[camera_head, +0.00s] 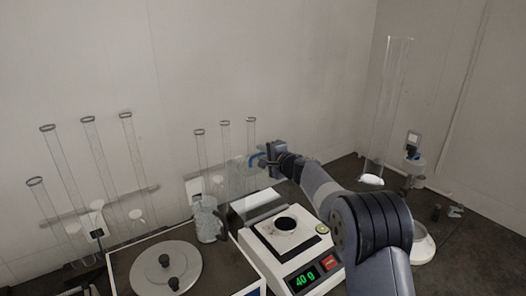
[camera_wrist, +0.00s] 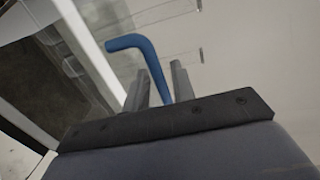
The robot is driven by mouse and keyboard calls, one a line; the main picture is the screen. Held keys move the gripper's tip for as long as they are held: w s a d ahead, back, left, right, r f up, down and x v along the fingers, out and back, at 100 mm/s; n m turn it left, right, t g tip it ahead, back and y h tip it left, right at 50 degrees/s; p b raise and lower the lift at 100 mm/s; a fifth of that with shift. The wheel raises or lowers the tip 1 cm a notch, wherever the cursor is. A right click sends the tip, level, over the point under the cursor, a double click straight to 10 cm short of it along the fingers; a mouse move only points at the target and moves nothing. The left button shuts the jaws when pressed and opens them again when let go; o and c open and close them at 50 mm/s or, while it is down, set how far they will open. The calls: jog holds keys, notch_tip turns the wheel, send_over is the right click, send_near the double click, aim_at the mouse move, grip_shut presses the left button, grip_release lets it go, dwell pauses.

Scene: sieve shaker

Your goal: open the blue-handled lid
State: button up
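The blue handle (camera_head: 256,157) shows at the back, left of my gripper, near the clear tubes by the wall. In the wrist view the bent blue handle (camera_wrist: 142,46) rises close in front of my gripper and runs down between the two grey fingers. My gripper (camera_head: 272,158) is right at the handle in the head view; it also shows in the wrist view (camera_wrist: 160,85). The fingers stand a narrow gap apart with the handle in or beside it. I cannot tell whether they press on it. The lid itself is hard to make out.
A balance (camera_head: 305,283) reading 40 g stands in front, with a black dish (camera_head: 286,223) on it. A round grey cover with knobs (camera_head: 166,268) is at lower left. Clear tubes (camera_head: 62,155) stand at left, and a tall clear tube (camera_head: 390,110) at right.

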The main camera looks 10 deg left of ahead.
jog(key=shift+c, duration=0.2)
grip_shut()
dwell(0.5)
